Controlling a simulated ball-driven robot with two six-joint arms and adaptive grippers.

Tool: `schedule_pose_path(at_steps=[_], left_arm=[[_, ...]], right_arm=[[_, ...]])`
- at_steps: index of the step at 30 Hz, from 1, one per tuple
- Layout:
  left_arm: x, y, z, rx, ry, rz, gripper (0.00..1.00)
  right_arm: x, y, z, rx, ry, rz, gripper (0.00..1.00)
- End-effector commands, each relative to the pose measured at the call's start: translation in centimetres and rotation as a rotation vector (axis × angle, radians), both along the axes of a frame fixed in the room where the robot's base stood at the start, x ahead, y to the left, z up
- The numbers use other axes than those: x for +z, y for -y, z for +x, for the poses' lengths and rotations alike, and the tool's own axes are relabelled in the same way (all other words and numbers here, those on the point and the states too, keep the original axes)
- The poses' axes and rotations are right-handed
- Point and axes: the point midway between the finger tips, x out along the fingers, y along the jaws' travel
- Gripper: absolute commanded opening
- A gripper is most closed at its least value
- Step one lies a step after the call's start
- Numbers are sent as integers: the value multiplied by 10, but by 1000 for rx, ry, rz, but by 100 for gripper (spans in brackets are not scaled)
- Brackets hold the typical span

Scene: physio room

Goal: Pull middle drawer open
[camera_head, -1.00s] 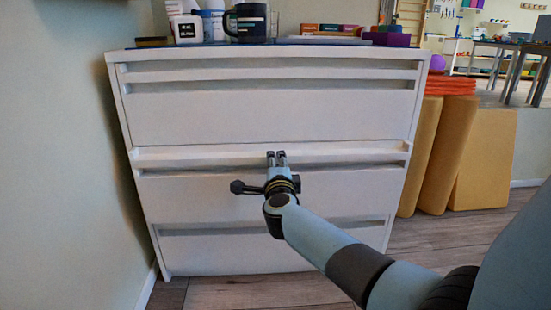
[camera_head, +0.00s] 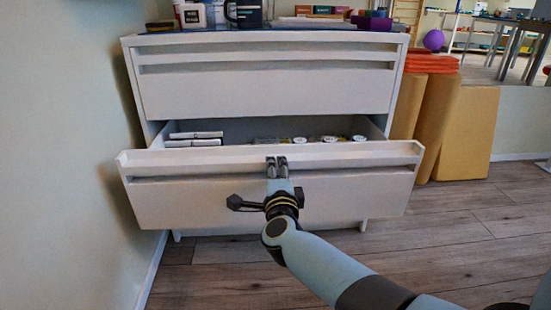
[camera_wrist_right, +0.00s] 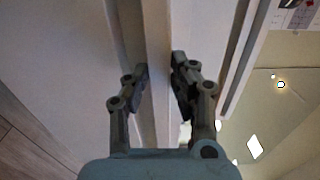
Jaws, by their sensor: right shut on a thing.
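The white dresser (camera_head: 265,92) stands against the wall. Its middle drawer (camera_head: 165,205) is pulled out toward me, and the inside shows. White boxes (camera_head: 195,139) lie at its left and several small round items (camera_head: 328,139) at its middle and right. My right gripper (camera_head: 277,166) is shut on the drawer's top front edge, near its middle. In the right wrist view the two fingers (camera_wrist_right: 160,80) sit on either side of the white edge (camera_wrist_right: 158,50). The drawer front hides most of the drawer below. My left gripper is not in view.
A mug (camera_head: 245,12), bottles and boxes stand on the dresser top. Tan foam blocks (camera_head: 465,130) and an orange stack (camera_head: 430,62) stand to the right. A wall (camera_head: 70,130) is close on the left. Wooden floor (camera_head: 460,235) is free at the front right.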

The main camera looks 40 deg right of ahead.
Motion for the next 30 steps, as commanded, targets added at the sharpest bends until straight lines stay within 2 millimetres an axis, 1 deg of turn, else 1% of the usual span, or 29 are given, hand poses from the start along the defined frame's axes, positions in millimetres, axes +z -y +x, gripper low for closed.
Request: schedule_pose_path(at_steps=[1,6,15,21,30], left_arm=[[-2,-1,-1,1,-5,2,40],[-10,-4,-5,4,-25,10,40],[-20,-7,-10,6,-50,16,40],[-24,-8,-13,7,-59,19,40],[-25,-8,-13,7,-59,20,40]], right_arm=[[-5,-6,-10,2,-13,9,0],[-6,-20,-34,2,-13,9,0],[-7,-40,-66,2,-14,10,0],[-8,-47,-77,2,-14,9,0],[-8,-48,-80,3,-14,9,0]])
